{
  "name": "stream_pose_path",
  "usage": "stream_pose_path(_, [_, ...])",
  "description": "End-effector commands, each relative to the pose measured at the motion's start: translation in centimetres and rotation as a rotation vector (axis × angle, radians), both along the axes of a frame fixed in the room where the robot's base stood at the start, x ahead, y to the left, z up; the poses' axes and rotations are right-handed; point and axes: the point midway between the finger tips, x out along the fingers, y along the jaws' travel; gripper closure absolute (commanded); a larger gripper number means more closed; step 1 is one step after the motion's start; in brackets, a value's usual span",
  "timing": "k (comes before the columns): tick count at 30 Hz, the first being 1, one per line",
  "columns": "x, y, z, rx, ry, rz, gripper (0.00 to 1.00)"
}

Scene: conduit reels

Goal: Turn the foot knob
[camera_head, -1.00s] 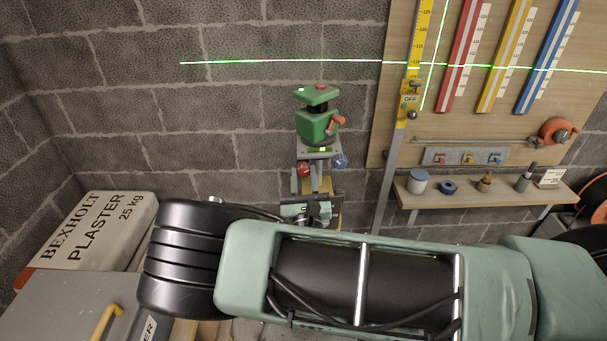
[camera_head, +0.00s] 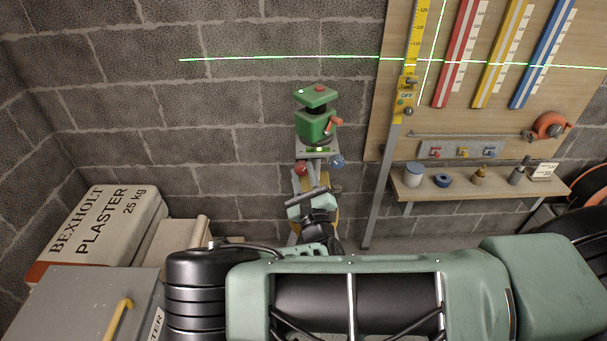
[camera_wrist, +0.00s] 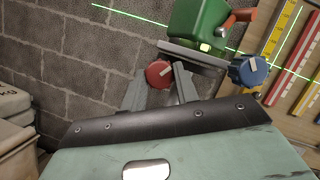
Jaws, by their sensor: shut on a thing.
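The green laser level (camera_head: 315,124) stands on a grey plate on a stand before the block wall. A red knob (camera_head: 300,168) and a blue knob (camera_head: 337,161) sit under its plate; I cannot tell by name which is the foot knob. In the wrist view my gripper (camera_wrist: 160,86) has a finger on either side of the red knob (camera_wrist: 159,74) and is shut on it. The blue knob (camera_wrist: 249,70) is free, to the right. The gripper looks tilted in the head view. A small lit vial (camera_head: 318,149) shows on the plate; its bubble is too small to read.
Green laser lines cross the wall and the board (camera_head: 385,120). A yellow staff marked OFF (camera_head: 406,96) stands right of the level. A shelf (camera_head: 462,190) with small items is further right. Plaster bags (camera_head: 100,225) and a grey box (camera_head: 75,300) are at left.

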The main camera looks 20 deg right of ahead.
Motion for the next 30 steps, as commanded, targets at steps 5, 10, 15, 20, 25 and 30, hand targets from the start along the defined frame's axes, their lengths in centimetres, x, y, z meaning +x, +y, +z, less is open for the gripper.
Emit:
stream_pose_path(5, [0.0, 0.0, -0.1, 0.0, 0.001, 0.001, 0.93])
stream_pose_path(10, [0.0, 0.0, -0.1, 0.001, 0.0, 0.001, 0.48])
stream_pose_path(15, [0.0, 0.0, 0.0, 0.001, 0.0, 0.0, 0.48])
stream_pose_path(20, [-0.4, 0.1, -0.3, 0.001, 0.001, 0.001, 0.48])
stream_pose_path(25, [-2.7, 0.4, -1.2, -0.001, 0.003, 0.002, 0.48])
stream_pose_path(30, [-6.3, 0.8, -2.6, -0.001, 0.004, 0.003, 0.48])
